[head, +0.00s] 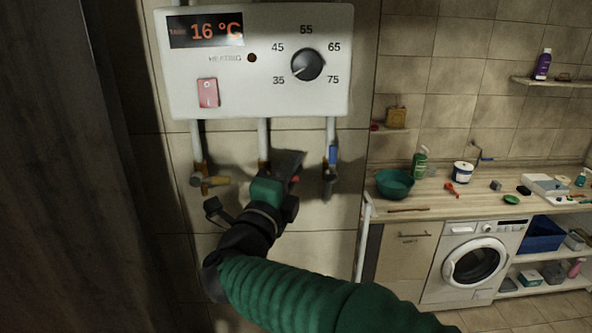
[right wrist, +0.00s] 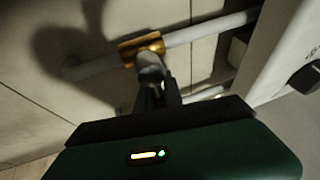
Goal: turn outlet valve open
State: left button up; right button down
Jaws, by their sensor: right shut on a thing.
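Three pale pipes run down from the white water heater (head: 260,60). The left pipe carries a brass valve (head: 212,181). The right pipe has a blue lever (head: 332,153). My right gripper (head: 287,165) is at the middle pipe (head: 264,140), its jaws shut and covering most of the valve there. In the right wrist view my right gripper (right wrist: 150,85) reaches a brass valve body (right wrist: 142,48) on a white pipe, shut on what looks like its handle. A small red part shows beside the jaws in the head view. I cannot read which valve is the outlet. My left gripper is not in view.
The heater panel has a temperature display (head: 205,31), a dial (head: 307,65) and a pink switch (head: 208,93). A dark wall (head: 50,170) stands close on the left. At right are a wooden counter (head: 450,203) with several items and a washing machine (head: 474,262).

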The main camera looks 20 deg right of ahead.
jog(key=shift+a+f+n+t+y+b, duration=0.25)
jog(key=shift+a+n+t+y+b, duration=0.1)
jog(key=shift+n, duration=0.15)
